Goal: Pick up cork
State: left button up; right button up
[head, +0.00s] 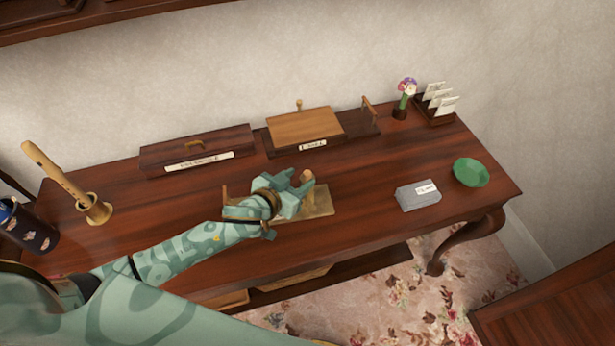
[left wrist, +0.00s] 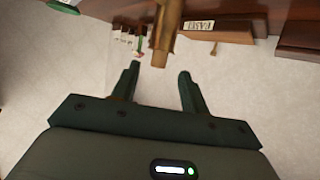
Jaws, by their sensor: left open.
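My left gripper (head: 298,183) reaches in from the left over the middle of the table, above a tan board or tray. In the left wrist view its two fingers (left wrist: 158,73) are apart, with nothing clearly gripped. A small tan piece (head: 307,177), possibly the cork, shows at the fingertips in the head view. A brown upright piece (left wrist: 166,32) stands ahead of the gap between the fingers in the left wrist view; I cannot tell if it is the cork. The gripper hides part of the tray (head: 320,204). My right gripper is not in view.
Behind stand a long dark box (head: 195,150) and a wooden-lidded box (head: 305,127). To the right are a grey block (head: 418,196), a green bowl (head: 471,172), a flower vase (head: 403,102) and a card holder (head: 437,108). A wooden flute in a stand (head: 65,181) is at left.

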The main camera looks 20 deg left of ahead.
aim_at(306, 175)
pick_arm(q)
jog(key=b+x, duration=0.1)
jog(key=x, duration=0.4)
jog(key=shift+s+d, duration=0.1)
jog(key=shift+s+r, duration=0.1)
grip_shut()
